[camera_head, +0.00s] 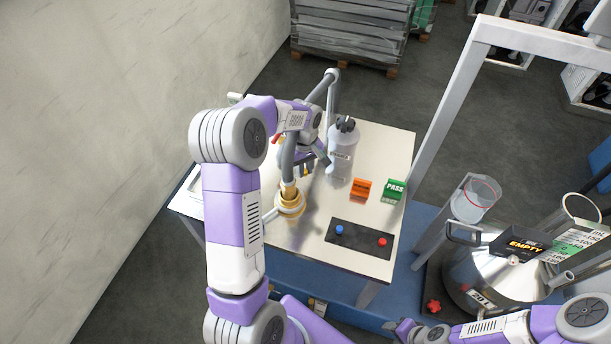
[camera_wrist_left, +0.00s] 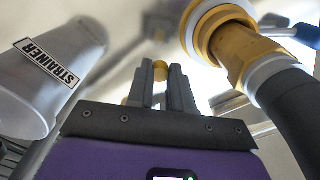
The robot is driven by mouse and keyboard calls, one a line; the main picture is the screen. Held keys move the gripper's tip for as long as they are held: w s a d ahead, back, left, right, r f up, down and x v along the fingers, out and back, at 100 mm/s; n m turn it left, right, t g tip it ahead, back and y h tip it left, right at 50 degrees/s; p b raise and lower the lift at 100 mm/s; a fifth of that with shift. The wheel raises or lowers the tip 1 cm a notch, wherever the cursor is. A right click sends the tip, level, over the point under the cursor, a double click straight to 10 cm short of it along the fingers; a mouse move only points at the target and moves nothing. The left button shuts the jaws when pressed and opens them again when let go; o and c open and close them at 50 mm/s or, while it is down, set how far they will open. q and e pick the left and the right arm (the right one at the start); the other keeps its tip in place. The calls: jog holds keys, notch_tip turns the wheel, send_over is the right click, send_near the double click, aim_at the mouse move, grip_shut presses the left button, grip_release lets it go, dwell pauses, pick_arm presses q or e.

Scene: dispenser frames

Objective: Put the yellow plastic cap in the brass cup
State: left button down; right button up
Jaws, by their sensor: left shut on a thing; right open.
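My left gripper (camera_head: 308,168) is over the table, partly hidden by its arm and a grey hose. In the left wrist view its fingers (camera_wrist_left: 161,75) are shut on a small yellow piece at their tips, which looks like the yellow plastic cap (camera_wrist_left: 160,66). A brass-coloured, ringed fitting (camera_head: 289,203) sits at the hose's lower end; it also shows in the left wrist view (camera_wrist_left: 228,42), right of the fingers. I cannot tell whether this is the brass cup; no other clear cup shows. My right gripper (camera_head: 404,328) is low at the bottom, away from the table, open.
A grey bottle-like container (camera_head: 342,148) stands behind the gripper. A cylinder labelled STRAINER (camera_wrist_left: 55,75) is left in the wrist view. Orange (camera_head: 361,189) and green PASS (camera_head: 394,190) blocks and a dark button panel (camera_head: 360,239) are at right. A steel vessel (camera_head: 505,275) stands farther right.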

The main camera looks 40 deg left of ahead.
aim_at(305, 184)
pick_arm(q)
jog(key=shift+f+b, duration=0.3)
jog(key=shift+f, duration=2.3)
jog(key=shift+f, duration=0.2)
jog(key=c, duration=1)
grip_release()
jog(key=shift+r, duration=0.15)
